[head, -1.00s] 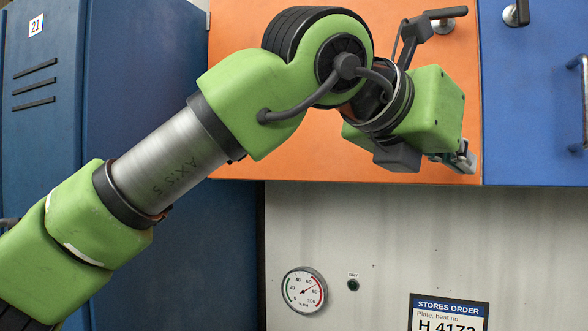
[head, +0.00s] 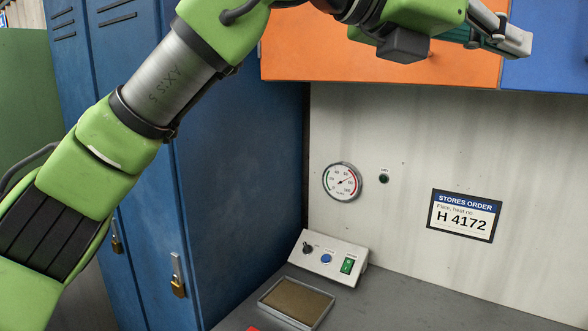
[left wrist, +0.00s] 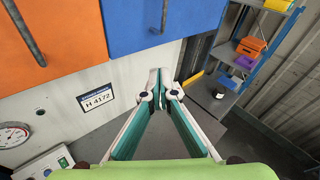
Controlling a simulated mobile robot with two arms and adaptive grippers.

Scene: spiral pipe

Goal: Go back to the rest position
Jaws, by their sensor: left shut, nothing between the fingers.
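My left arm comes in from the left in the head view and reaches up across the front of the cabinets. My left gripper (head: 512,38) is at the upper right, in front of the lower edge of the orange and blue cabinet doors. In the left wrist view its two fingers (left wrist: 159,82) come together at their tips, with nothing between them. It touches nothing that I can see. My right gripper is not in view.
Above are an orange door (head: 390,60) and a blue door (head: 555,60). Blue lockers (head: 225,180) stand at left. On the grey bench are a control box (head: 328,258) and a shallow tray (head: 317,318). A shelf rack with bins (left wrist: 250,45) stands at right in the wrist view.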

